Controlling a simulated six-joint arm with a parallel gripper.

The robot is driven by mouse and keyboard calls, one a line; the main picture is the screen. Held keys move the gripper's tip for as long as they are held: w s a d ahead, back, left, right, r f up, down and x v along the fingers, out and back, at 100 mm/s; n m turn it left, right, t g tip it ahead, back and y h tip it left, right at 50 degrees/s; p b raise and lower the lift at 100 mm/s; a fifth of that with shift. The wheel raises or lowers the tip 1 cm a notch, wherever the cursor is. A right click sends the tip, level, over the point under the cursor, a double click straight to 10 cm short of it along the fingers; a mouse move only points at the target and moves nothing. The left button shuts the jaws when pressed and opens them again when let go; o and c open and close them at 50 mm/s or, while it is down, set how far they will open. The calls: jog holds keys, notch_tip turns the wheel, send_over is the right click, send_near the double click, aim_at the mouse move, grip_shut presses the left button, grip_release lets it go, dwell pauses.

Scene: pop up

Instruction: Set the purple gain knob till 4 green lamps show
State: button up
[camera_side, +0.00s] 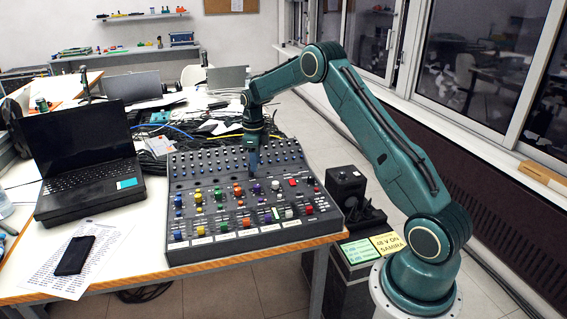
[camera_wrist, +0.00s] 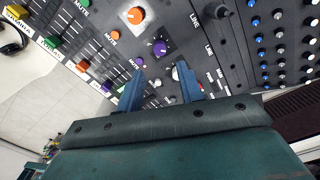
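A purple knob (camera_wrist: 159,48) with a pale pointer mark sits on a dark square plate of the mixing console in the wrist view. A smaller purple knob (camera_wrist: 137,62) is beside it. In the side view a purple knob (camera_side: 257,188) shows just below my gripper (camera_side: 253,165). In the wrist view my gripper (camera_wrist: 160,80) is open, its two blue fingers apart with nothing held between them. The tips are near the purple knob but appear apart from it. I cannot make out any lit green lamps.
The console (camera_side: 245,240) is crowded with coloured knobs and fader caps. An orange knob (camera_wrist: 135,15) and a white knob (camera_wrist: 177,73) stand near the purple one. A laptop (camera_side: 80,150) is to the left, with a phone (camera_side: 74,255) on paper. Cables lie behind.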

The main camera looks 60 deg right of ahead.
aim_at(257, 186)
jog(key=shift+f, duration=0.15)
jog(key=shift+f, duration=4.35)
jog(key=shift+c, duration=0.7)
jog(key=c, duration=0.4)
